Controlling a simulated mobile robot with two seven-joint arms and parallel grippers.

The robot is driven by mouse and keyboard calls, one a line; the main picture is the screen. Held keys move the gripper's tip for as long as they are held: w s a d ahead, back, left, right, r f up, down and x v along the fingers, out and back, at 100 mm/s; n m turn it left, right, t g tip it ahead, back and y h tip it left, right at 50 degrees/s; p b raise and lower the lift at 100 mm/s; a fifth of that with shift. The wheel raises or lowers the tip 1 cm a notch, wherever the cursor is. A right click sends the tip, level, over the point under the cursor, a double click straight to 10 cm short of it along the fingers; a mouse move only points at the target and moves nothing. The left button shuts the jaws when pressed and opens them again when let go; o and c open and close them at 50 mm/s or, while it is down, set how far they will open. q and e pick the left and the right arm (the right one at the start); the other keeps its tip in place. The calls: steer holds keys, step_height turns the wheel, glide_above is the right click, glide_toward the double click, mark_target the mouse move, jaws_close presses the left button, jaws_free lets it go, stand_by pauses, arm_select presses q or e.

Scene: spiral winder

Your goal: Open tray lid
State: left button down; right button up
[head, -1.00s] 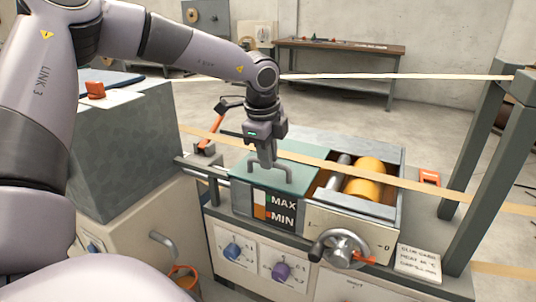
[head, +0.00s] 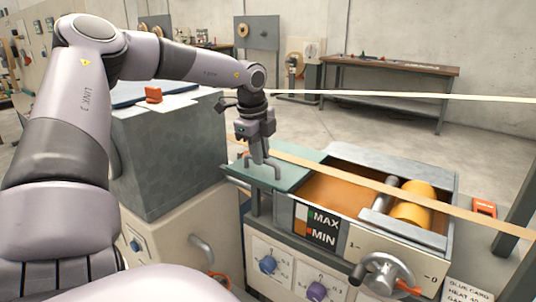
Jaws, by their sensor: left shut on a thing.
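The tray lid (head: 294,172) is a flat teal-green plate with a grey handle (head: 277,172) on top. It lies to the left of the tray (head: 430,238), overlapping its left end, so most of the tray is uncovered. Orange-brown contents (head: 335,194) show inside, with a yellow roller (head: 412,203) and a metal roller at the right. My left gripper (head: 262,165) points down and is shut on the lid's handle. My right gripper is not in view.
A tan strip (head: 400,187) runs diagonally above the lid and tray. A crank (head: 383,270) and knobs sit on the front panel. A grey cabinet (head: 170,150) stands left of the lid. A workbench (head: 390,70) is at the back.

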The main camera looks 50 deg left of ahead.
arm_select(q)
steer(key=c, duration=1.1)
jaws_free()
steer(key=shift+s+d+r, duration=0.1)
steer(key=shift+s+r, duration=0.1)
steer(key=shift+r, duration=1)
steer(key=shift+s+d+r, duration=0.1)
steer(key=shift+s+r, duration=0.15)
steer(key=shift+r, duration=0.9)
steer(key=shift+s+d+r, duration=0.1)
steer(key=shift+s+r, duration=0.1)
steer(key=shift+r, duration=1)
steer(key=shift+f, duration=0.1)
